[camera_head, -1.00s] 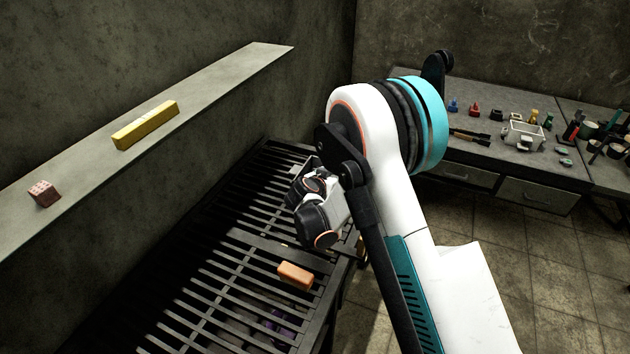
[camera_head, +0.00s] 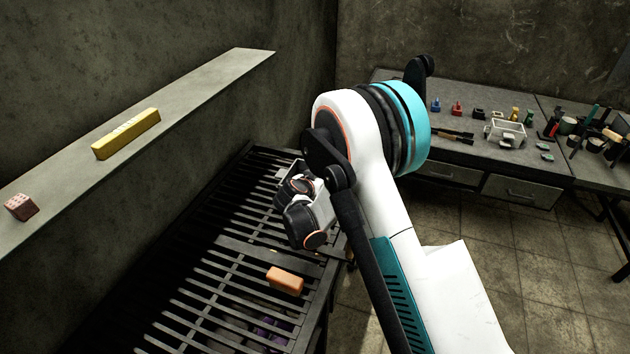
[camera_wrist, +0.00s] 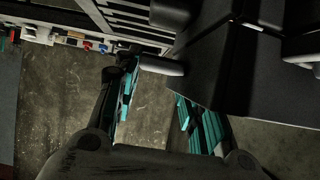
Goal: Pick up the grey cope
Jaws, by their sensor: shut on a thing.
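The grey cope is a dark, boxy block with pale cylindrical handles, large at the upper right of the wrist view (camera_wrist: 205,60). My gripper (camera_wrist: 153,80) is shut on it, around one pale handle. The left finger shows beside the handle, while the right finger is partly hidden behind the block. In the head view my wrist is above the slatted black grate, and a grey box edge (camera_head: 287,169), apparently the cope, shows beyond it. Most of the cope and the fingertips are hidden there by my arm.
An orange brick (camera_head: 285,281) lies on the grate (camera_head: 215,275). A yellow bar (camera_head: 126,134) and a reddish block (camera_head: 21,207) lie on the wall ledge (camera_head: 170,110). The workbench (camera_head: 400,90) at right holds a pale box (camera_head: 506,130) and several small tools. Open floor lies between.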

